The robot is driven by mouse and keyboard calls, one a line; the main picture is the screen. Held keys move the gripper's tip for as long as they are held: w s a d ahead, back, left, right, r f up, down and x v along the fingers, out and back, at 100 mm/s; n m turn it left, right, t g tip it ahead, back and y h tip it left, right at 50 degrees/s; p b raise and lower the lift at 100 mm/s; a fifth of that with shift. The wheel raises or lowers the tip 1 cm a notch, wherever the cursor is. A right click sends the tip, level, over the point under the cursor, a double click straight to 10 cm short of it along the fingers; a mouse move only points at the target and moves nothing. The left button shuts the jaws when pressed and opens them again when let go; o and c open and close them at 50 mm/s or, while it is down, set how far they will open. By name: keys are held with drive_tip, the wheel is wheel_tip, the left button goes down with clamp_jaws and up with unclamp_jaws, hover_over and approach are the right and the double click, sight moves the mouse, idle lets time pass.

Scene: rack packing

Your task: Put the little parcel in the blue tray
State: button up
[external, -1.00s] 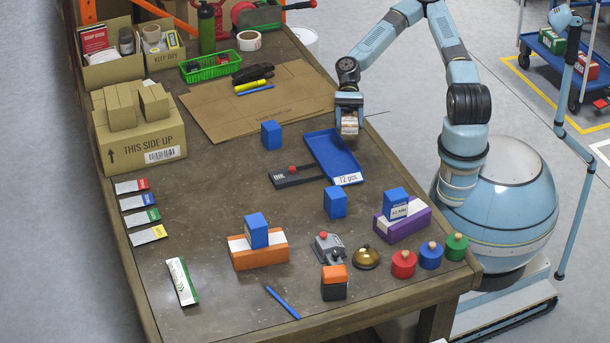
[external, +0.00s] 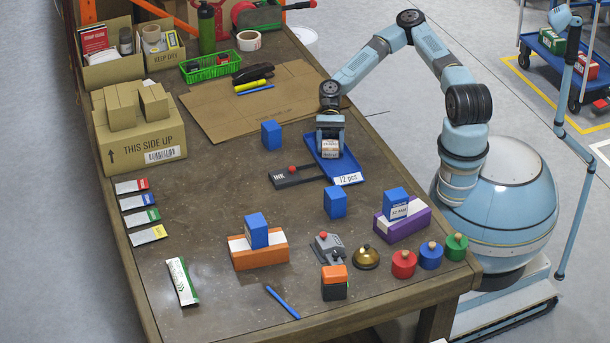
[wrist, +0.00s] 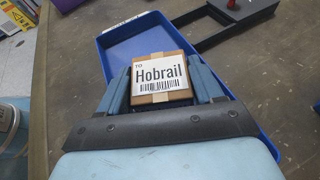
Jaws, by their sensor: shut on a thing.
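The little parcel (wrist: 160,80) is a small brown box with a white label reading "Hobrail" and a barcode. It also shows in the external view (external: 331,150). My gripper (external: 330,145) is shut on it, with one finger on each side of the box in the wrist view (wrist: 160,88). The blue tray (external: 349,172) is shallow and long, with a "12 pcs" label at its near end. In the external view the parcel appears over the tray's middle; I cannot tell if it touches the floor. The tray's empty part (wrist: 140,45) shows beyond the parcel in the wrist view.
A black holder with a red knob (external: 292,175) lies at the tray's left side. Blue blocks stand near, one behind-left (external: 271,135) and one in front (external: 335,202). A flat cardboard sheet (external: 235,115) lies behind.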

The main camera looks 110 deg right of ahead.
drive_tip(key=shift+f, duration=0.2)
drive_tip(key=o, duration=0.8)
drive_tip(key=v, duration=1.2)
